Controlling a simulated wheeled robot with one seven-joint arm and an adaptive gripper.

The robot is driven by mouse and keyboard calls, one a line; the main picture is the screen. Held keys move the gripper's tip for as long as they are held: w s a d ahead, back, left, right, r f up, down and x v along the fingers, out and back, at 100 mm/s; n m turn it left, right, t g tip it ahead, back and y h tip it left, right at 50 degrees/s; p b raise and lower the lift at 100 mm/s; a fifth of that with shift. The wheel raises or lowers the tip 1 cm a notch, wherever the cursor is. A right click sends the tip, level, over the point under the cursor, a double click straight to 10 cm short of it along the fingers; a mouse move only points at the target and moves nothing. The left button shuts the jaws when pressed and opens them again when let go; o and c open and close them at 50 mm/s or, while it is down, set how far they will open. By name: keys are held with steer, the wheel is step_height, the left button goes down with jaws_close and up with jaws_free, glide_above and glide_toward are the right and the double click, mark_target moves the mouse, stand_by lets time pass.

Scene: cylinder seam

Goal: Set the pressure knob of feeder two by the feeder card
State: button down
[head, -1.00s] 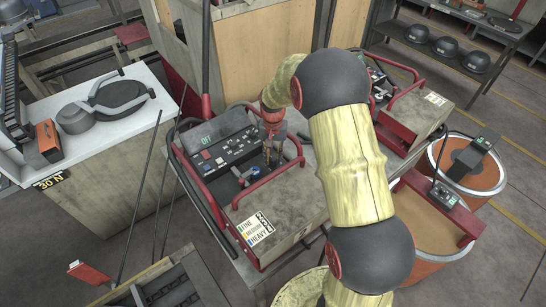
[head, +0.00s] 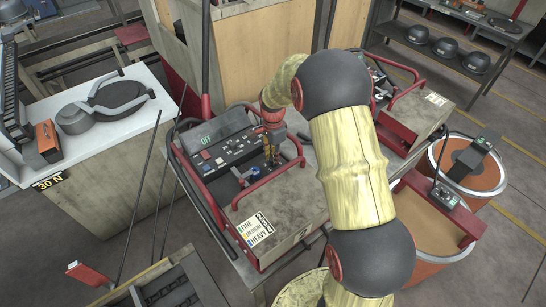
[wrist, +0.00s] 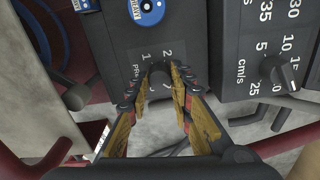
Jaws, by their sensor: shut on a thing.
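The feeder (head: 285,190) is a grey box with red rails and a dark control panel (head: 225,150) whose display reads OFF. A card (head: 256,229) with the lines FINE, MEDIUM and HEAVY lies on its top; its values are too small to read. My gripper (head: 271,165) reaches down to the panel's right end. In the wrist view my gripper (wrist: 160,88) is shut on a dark round knob (wrist: 159,74), with one padded finger on each side. Part of a dial with 1 and 2 shows beside it; the fingers hide the rest, and the knob's pointer is not clear.
A second knob (wrist: 279,72) with a cm/s scale sits close on the right in the wrist view. Blue-and-white round parts (wrist: 146,10) are above. Red rails (head: 270,182) flank the panel. Another similar machine (head: 415,110) stands behind my arm.

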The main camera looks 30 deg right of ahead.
steer(key=shift+m, duration=1.6)
steer(key=c, duration=1.6)
jaws_free()
steer(key=shift+o, duration=0.2)
step_height(320, 180, up, 12)
